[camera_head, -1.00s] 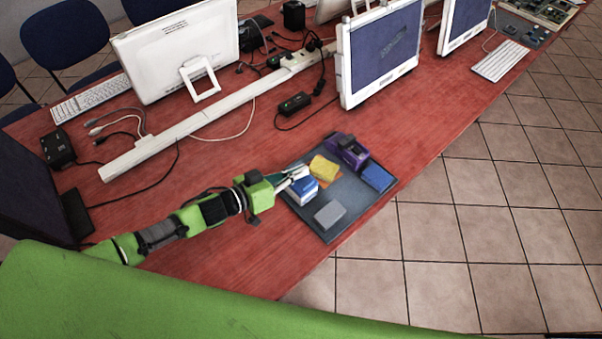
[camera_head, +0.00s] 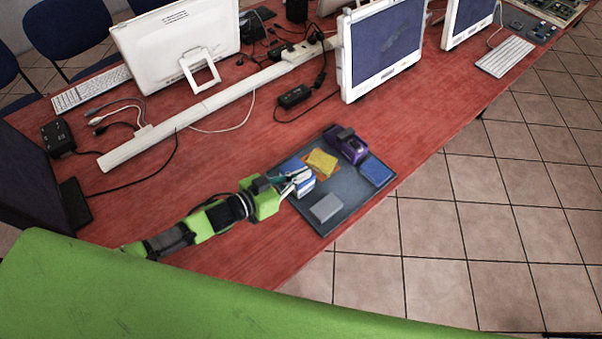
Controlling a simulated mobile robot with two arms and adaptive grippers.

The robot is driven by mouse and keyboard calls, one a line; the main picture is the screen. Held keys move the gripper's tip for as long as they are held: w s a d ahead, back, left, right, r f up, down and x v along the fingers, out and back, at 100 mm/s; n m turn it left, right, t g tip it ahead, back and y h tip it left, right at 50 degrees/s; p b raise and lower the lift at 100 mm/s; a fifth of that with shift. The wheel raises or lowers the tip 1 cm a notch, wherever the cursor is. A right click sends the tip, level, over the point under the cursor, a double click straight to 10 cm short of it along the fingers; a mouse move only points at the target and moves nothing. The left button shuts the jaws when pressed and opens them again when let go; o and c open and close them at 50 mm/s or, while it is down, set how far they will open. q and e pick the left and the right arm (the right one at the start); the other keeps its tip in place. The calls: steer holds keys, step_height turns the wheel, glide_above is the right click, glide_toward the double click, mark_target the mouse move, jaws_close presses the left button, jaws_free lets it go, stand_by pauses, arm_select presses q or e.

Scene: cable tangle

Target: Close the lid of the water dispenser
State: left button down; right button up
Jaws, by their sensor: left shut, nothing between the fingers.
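No water dispenser or lid can be made out for certain in the head view. My left gripper (camera_head: 303,178) is shut and empty, over the left part of a dark grey tray (camera_head: 345,205). A small blue and white box (camera_head: 304,189) lies right by its fingertips; whether they touch it I cannot tell. On the tray's far side is a purple and black object (camera_head: 346,145). A yellow block (camera_head: 321,161), a blue block (camera_head: 376,171) and a grey block (camera_head: 326,208) also lie on the tray. My right gripper is out of view.
The red table (camera_head: 230,150) has free room left of the tray. A long white power strip (camera_head: 215,101), loose cables, a black adapter (camera_head: 294,97) and several monitors (camera_head: 383,50) lie farther back. The table's edge runs close along the tray's right side.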

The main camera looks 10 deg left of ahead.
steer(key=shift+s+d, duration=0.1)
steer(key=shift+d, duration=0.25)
arm_select(q)
steer(key=shift+r+p, duration=0.45)
steer(key=shift+p, duration=0.05)
step_height(320, 180, up, 4)
steer(key=p, duration=0.3)
steer(key=shift+p, duration=0.4)
steer(key=f+b+v, duration=0.1)
steer(key=b+v, duration=0.2)
steer(key=v, duration=0.6)
steer(key=shift+s+a+r, duration=0.15)
steer(key=shift+s+a, duration=0.05)
steer(key=shift+s, duration=0.25)
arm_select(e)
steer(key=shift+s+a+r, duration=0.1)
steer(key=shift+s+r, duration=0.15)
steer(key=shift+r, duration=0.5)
